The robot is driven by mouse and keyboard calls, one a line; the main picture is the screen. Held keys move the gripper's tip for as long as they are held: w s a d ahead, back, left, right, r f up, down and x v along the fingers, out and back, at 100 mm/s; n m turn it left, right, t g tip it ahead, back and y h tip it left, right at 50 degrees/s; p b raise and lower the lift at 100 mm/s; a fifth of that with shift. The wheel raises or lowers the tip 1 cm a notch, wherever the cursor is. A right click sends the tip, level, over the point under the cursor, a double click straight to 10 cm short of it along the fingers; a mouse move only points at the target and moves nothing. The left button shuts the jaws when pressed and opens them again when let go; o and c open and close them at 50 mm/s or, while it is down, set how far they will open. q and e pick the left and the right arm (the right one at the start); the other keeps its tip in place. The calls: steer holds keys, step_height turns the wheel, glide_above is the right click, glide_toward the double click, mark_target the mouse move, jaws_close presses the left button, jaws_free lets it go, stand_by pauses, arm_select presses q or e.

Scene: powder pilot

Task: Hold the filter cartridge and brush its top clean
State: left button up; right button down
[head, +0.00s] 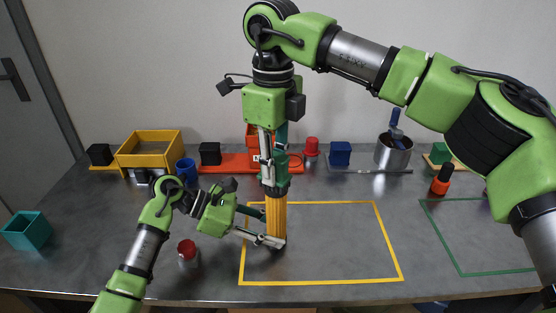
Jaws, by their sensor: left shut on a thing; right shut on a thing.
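The filter cartridge (276,216) has a ridged yellow body and stands upright at the left edge of the yellow-taped rectangle. My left gripper (264,229) reaches in from the left and is shut on its lower part. My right gripper (273,172) points down from above, directly over the cartridge, and is shut on a teal brush (281,136). The brush's lower end is at the dark top of the cartridge. I cannot tell whether they touch, because the gripper fingers hide part of the contact.
A red-capped jar (188,254) stands near my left forearm. A yellow bin (150,148), blue cup (186,170), metal pot (393,152) and orange bottle (441,180) stand farther back. A teal box (27,231) is at far left. The yellow rectangle's right part is clear.

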steer(key=shift+s, duration=0.3)
steer(key=shift+r, duration=0.1)
steer(key=shift+r, duration=2.95)
arm_select(q)
steer(key=o, duration=0.9)
